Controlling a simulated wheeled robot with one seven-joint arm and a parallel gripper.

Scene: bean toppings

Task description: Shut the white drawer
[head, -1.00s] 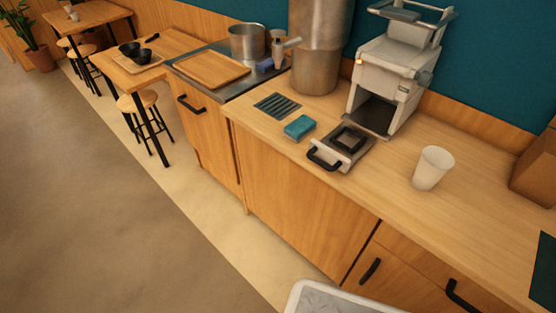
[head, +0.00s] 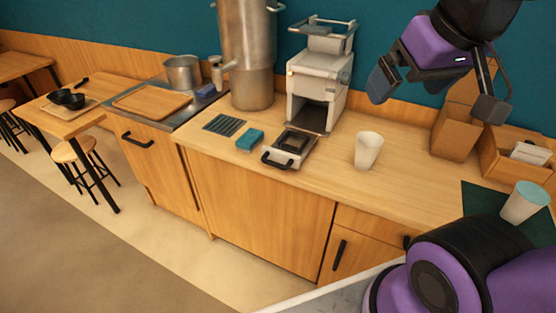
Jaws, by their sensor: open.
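The white drawer (head: 302,152) is pulled out at the foot of the white machine (head: 332,72) on the counter. It holds a dark square insert, and its black handle (head: 277,160) faces the front of the counter. My gripper (head: 437,96) is at the upper right, purple and black, with its two fingers spread and nothing between them. In the picture it is right of the machine and drawer and appears raised above the counter, apart from both.
A white cup (head: 368,150) stands right of the drawer. A teal sponge (head: 250,139) and a dark drain grate (head: 224,125) lie left of it. A tall metal urn (head: 250,60) stands left of the machine.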

